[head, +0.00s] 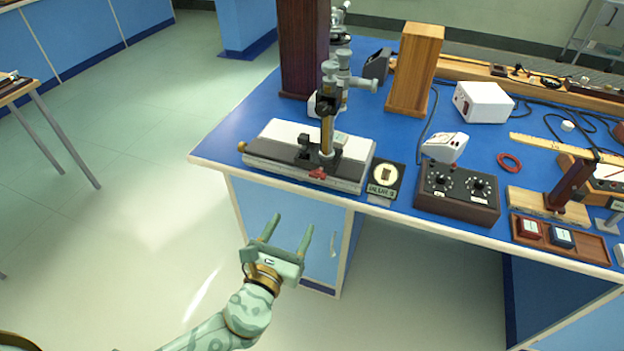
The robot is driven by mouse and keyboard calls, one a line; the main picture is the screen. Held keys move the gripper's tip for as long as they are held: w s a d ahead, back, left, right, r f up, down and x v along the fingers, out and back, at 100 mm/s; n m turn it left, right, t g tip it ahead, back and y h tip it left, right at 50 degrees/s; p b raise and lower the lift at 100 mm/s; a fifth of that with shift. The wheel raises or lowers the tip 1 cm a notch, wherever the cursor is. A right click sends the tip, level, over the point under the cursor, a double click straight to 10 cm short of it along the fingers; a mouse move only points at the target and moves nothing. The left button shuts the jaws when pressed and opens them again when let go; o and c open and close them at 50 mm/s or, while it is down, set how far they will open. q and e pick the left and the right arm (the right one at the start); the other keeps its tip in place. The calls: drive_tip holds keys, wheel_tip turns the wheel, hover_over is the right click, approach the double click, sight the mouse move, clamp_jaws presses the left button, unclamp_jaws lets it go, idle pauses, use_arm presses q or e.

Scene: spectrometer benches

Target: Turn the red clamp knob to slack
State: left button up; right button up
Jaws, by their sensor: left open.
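The red clamp knob (317,173) sits low on the front of the travelling microscope (328,117), at the foot of its brass column. The microscope stands on a white and dark base (270,157) near the front left corner of the blue bench. My left gripper (290,226) is open and empty, with its two fingers pointing up toward the bench. It is in front of the bench's front edge, below the knob in the picture and apart from it. My right gripper is not in view.
The blue bench (240,118) also holds a small plate with a dial (384,180), a dark box with two dials (457,194), a wooden block (415,72) and a dark tall block (303,50). Open floor (130,190) lies left of the bench.

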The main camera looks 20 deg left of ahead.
sight(318, 175)
use_arm(q)
drive_tip(key=w+b, duration=0.2)
drive_tip(key=w, duration=1.3)
drive_tip(key=shift+w+d+f, duration=0.1)
drive_tip(key=shift+w+d, duration=0.05)
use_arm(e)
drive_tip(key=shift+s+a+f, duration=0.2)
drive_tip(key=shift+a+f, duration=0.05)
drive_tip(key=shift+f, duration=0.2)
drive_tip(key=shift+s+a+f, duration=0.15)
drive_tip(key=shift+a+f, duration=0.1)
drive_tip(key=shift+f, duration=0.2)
use_arm(q)
drive_tip(key=shift+c, duration=0.3)
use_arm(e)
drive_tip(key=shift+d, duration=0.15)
use_arm(q)
drive_tip(key=c, duration=0.9)
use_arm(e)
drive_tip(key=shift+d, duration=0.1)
